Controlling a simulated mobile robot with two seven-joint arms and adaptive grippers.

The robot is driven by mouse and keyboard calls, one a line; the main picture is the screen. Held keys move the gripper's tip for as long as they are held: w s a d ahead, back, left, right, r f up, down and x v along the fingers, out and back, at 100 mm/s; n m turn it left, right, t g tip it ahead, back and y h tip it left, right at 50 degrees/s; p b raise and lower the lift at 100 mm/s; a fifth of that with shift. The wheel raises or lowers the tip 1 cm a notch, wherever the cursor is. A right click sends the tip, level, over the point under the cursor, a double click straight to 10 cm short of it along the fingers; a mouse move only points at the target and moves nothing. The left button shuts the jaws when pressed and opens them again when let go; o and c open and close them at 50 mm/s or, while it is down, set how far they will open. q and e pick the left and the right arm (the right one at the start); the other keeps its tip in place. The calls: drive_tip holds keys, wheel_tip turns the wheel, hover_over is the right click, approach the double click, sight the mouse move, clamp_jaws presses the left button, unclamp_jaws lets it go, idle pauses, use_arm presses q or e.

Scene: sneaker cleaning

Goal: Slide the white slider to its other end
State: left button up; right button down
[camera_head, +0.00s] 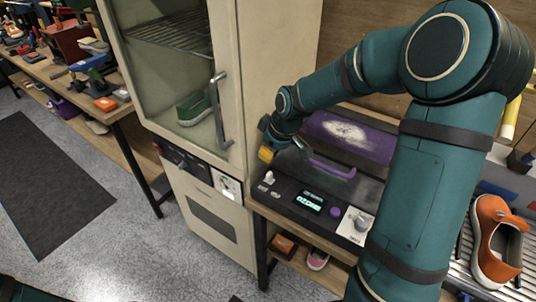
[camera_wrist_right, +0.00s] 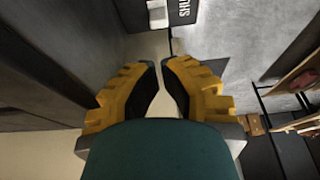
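A white plate (camera_head: 229,187) with a small dark control is on the cabinet front, below the glass door. In the right wrist view a small white block (camera_wrist_right: 157,8), which looks like the slider, shows at the top edge, partly cut off. A black label (camera_wrist_right: 182,10) with white letters is beside it. My right gripper (camera_head: 266,154) is in front of the cabinet's right side, above and to the right of the plate, apart from it. Its yellow fingers (camera_wrist_right: 160,68) are nearly together, with a thin gap and nothing held. My left gripper is out of view.
The cabinet door handle (camera_head: 219,112) stands out close to my right gripper. The purple-topped machine (camera_head: 347,137) with knobs and a display is right of it. An orange sneaker (camera_head: 497,240) sits far right. Open floor (camera_head: 150,235) lies left.

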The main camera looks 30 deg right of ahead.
sight(263, 176)
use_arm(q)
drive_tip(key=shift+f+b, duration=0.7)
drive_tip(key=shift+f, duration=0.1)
use_arm(e)
drive_tip(key=x, duration=0.8)
drive_tip(key=shift+f, duration=0.2)
drive_tip(key=shift+s, duration=0.1)
